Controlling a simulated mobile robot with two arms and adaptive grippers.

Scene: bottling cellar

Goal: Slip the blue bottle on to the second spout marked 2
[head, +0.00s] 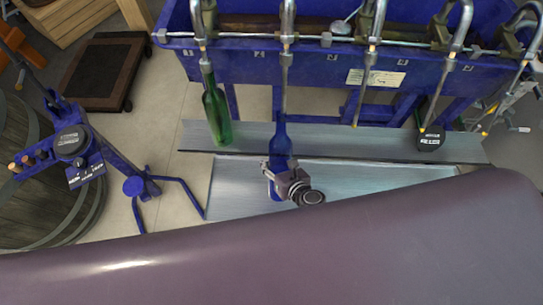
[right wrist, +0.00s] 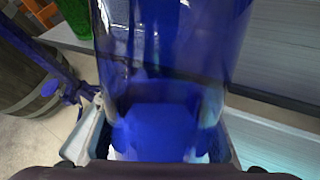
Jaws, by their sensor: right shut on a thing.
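The blue bottle (head: 281,145) is upright, or nearly so, in front of the filler in the head view. It fills the middle of the right wrist view (right wrist: 165,60). My right gripper (head: 276,171) is shut on its lower part. The second spout (head: 285,90), by the plate marked 2 (head: 259,54), hangs straight above the bottle's neck. Its lower end meets the mouth in the picture; I cannot tell whether it is inside. My left gripper is not in view.
A green bottle (head: 216,115) is at the first spout (head: 206,68), left of the blue one. Other spouts (head: 369,75) hang to the right from the blue trough (head: 300,68). A grey shelf (head: 350,143) runs below. A black round object (head: 430,138) sits at its right.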

